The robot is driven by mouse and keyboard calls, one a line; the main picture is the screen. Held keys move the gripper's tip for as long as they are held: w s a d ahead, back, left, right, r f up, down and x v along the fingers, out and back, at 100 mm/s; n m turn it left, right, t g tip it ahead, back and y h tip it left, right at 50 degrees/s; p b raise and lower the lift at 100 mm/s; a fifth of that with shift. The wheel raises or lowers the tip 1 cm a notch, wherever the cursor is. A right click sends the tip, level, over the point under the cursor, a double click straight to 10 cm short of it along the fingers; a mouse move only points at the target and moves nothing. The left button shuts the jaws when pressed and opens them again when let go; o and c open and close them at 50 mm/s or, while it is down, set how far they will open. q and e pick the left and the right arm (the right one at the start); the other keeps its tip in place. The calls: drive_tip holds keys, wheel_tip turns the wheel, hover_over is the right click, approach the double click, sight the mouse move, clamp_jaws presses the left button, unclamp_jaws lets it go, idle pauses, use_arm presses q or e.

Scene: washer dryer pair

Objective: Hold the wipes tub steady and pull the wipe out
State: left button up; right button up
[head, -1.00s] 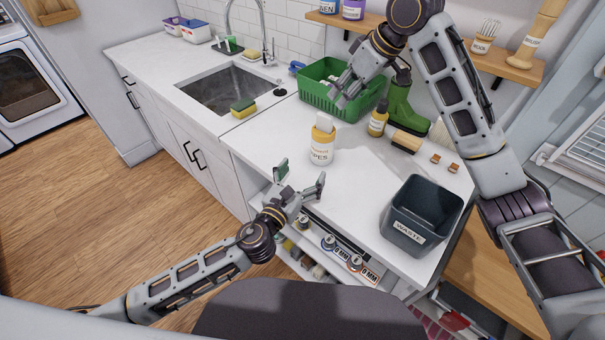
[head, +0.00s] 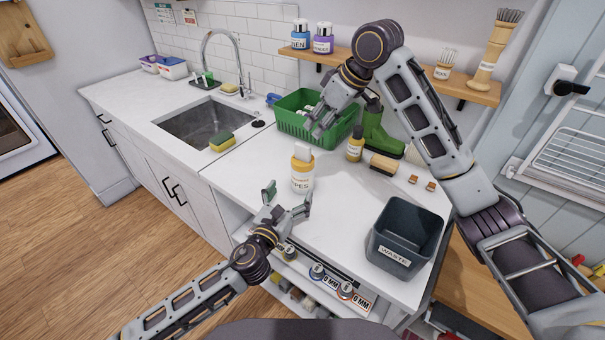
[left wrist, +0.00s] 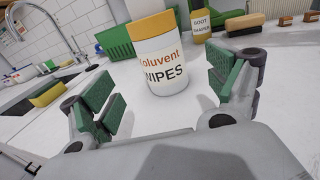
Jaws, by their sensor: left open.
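The wipes tub (head: 302,180) is white with a yellow lid and stands upright on the white counter. A white wipe (head: 303,152) sticks up from its top. My left gripper (head: 287,197) is open in front of the tub.
A dark waste bin (head: 405,238) is at right. The sink (head: 204,124) and a sponge (head: 221,142) are at left. Counter beside the tub is clear.

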sight(303, 173)
use_arm(q)
drive_tip(key=shift+x, duration=4.85)
drive_tip(key=shift+c, duration=0.4)
drive_tip(key=c, duration=1.1)
use_arm(e)
drive_tip(key=shift+o, duration=0.4)
use_arm(q)
drive_tip(key=shift+c, duration=0.2)
use_arm(e)
drive_tip(key=shift+w+a, duration=0.1)
drive_tip(key=shift+a, duration=0.05)
drive_tip(key=shift+w+a+r+n+g+h, duration=0.15)
drive_tip(key=shift+w+n+g+h, duration=0.15)
drive_tip(key=shift+n+g, duration=0.15)
drive_tip(key=shift+w, duration=0.1)
drive_tip(key=shift+x, duration=6.05)
